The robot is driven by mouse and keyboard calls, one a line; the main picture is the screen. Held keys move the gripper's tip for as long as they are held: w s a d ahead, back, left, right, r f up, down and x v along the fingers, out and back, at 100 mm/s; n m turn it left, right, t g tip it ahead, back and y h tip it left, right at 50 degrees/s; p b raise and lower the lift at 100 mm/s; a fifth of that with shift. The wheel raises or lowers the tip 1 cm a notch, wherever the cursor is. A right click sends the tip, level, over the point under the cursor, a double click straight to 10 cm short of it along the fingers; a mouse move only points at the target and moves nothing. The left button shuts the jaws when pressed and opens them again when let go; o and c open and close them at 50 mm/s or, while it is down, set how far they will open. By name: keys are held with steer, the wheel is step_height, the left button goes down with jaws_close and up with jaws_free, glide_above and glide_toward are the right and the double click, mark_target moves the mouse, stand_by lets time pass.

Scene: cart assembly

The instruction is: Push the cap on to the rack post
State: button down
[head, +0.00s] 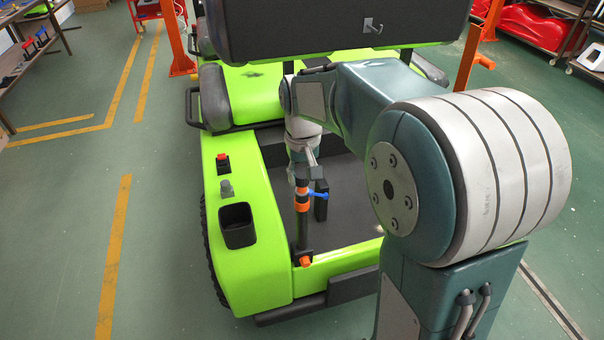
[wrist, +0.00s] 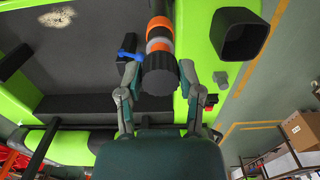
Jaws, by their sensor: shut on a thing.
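The rack post (head: 303,228) is a dark upright post with orange bands on the front edge of the green cart. In the wrist view its banded upper part (wrist: 159,35) shows beyond the cap. The black ribbed cap (wrist: 160,75) is between the two fingers of my gripper (wrist: 160,82), which is shut on it. The cap lines up with the post top, and no gap shows between them; I cannot tell how far it sits on. In the head view my gripper (head: 302,172) is above the post, and the cap is hard to make out there.
A blue lever on a black block (head: 320,203) stands close right of the post. The cart's left side carries a red button (head: 222,160), a grey knob (head: 226,188) and a black cup holder (head: 237,225). The seat (head: 248,95) lies behind. Open green floor is at left.

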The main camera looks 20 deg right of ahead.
steer(key=shift+f, duration=1.3)
steer(key=shift+c, duration=0.8)
jaws_free()
step_height(320, 180, up, 12)
steer(key=shift+f, duration=0.1)
